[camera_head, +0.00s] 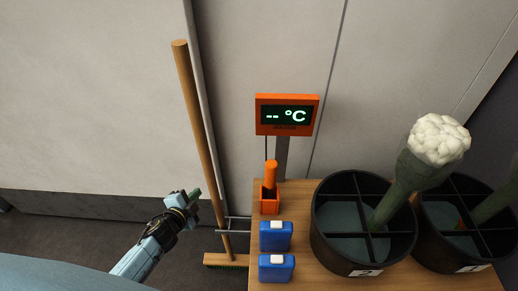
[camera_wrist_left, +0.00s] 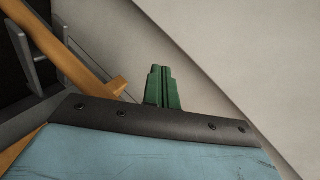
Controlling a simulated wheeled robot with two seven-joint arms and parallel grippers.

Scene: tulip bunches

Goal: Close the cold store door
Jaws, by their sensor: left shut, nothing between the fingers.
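A large pale panel (camera_head: 90,95) with a dark band along its bottom fills the left of the head view. It may be the cold store door; I see no handle on it, and I cannot tell whether it stands open. A pale surface (camera_wrist_left: 235,55) also fills the right of the left wrist view. My left gripper (camera_head: 196,193) is low in front of the panel, left of the broom handle. Its green fingers (camera_wrist_left: 163,88) are shut with nothing between them. I cannot tell whether they touch the panel. My right gripper is out of view.
A wooden broom (camera_head: 190,110) leans upright beside my left gripper. A wooden table (camera_head: 330,278) at right bears black buckets (camera_head: 322,235), blue boxes (camera_head: 276,236) and an orange holder (camera_head: 269,200). An orange-framed temperature display (camera_head: 287,115) stands behind. Dark floor (camera_head: 60,245) is clear at left.

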